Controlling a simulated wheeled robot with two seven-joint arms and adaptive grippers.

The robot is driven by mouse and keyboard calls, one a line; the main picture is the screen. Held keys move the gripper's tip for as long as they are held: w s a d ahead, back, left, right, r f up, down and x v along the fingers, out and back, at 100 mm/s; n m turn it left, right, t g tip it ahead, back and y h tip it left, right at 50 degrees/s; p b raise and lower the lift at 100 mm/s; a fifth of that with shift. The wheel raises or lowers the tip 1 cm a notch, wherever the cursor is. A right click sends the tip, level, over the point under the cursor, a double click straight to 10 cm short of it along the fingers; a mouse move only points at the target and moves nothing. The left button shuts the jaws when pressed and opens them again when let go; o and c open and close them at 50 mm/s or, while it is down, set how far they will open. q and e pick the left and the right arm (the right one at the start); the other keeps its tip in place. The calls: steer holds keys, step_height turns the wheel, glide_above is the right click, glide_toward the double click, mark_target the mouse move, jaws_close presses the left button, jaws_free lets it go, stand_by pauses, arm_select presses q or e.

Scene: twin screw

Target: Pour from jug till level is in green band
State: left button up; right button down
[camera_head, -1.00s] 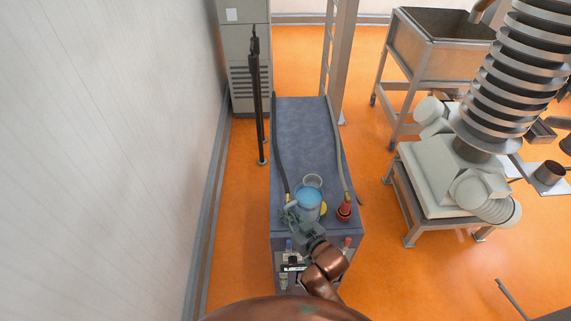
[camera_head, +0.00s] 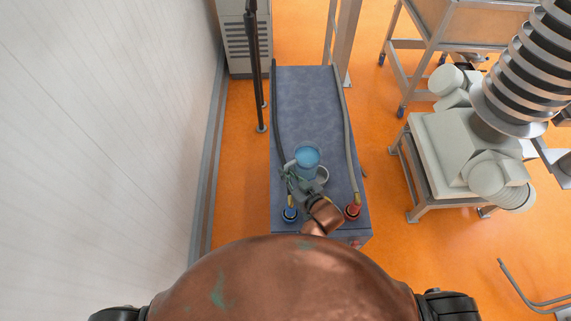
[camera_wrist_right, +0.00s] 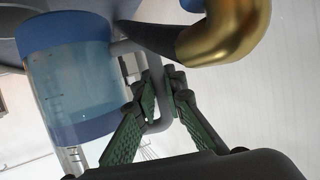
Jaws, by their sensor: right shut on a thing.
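The clear jug (camera_head: 307,157) holds blue liquid and is above the dark blue bench top. My right gripper (camera_head: 294,181) is on the near left side of the jug. In the wrist view its green-padded fingers (camera_wrist_right: 160,95) are shut on the handle. A pale round vessel (camera_head: 321,176) shows just nearer and right of the jug, partly covered. Its level and any green band cannot be made out. My left gripper is not in view.
On the bench (camera_head: 308,100), a blue fitting (camera_head: 289,214) and a red fitting (camera_head: 352,211) stand near the front, with hoses along both sides. A brass elbow (camera_wrist_right: 232,30) is close to the handle in the wrist view. The far bench top is clear.

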steer(key=shift+s+a+r+m+y, duration=0.1)
steer(key=shift+a+r+m+y, duration=0.1)
steer(key=shift+r, duration=0.3)
steer(key=shift+a+r+m+y, duration=0.1)
steer(key=shift+r+m, duration=0.1)
steer(key=shift+r, duration=0.3)
steer(key=shift+w+r+t, duration=0.1)
steer(key=shift+w+t, duration=0.2)
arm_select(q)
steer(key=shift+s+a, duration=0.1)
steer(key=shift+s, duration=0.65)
arm_select(e)
steer(key=shift+s+a+r+m+t+y, duration=0.15)
steer(key=shift+r+m+y, duration=0.1)
steer(key=shift+r+m, duration=0.25)
steer(key=shift+a+r+m+t+y, duration=0.1)
steer(key=shift+r+m+t+y, duration=0.15)
steer(key=shift+r, duration=0.4)
steer(key=shift+s+a+r+m+t+y, duration=0.1)
steer(key=shift+r+m+y, duration=0.2)
steer(key=shift+r+m, duration=0.2)
steer(key=shift+w, duration=0.1)
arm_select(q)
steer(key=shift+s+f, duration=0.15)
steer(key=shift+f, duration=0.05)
arm_select(e)
steer(key=shift+r+y, duration=0.2)
steer(key=shift+y, duration=0.1)
steer(key=shift+r+m, duration=0.2)
steer(key=shift+m, duration=0.05)
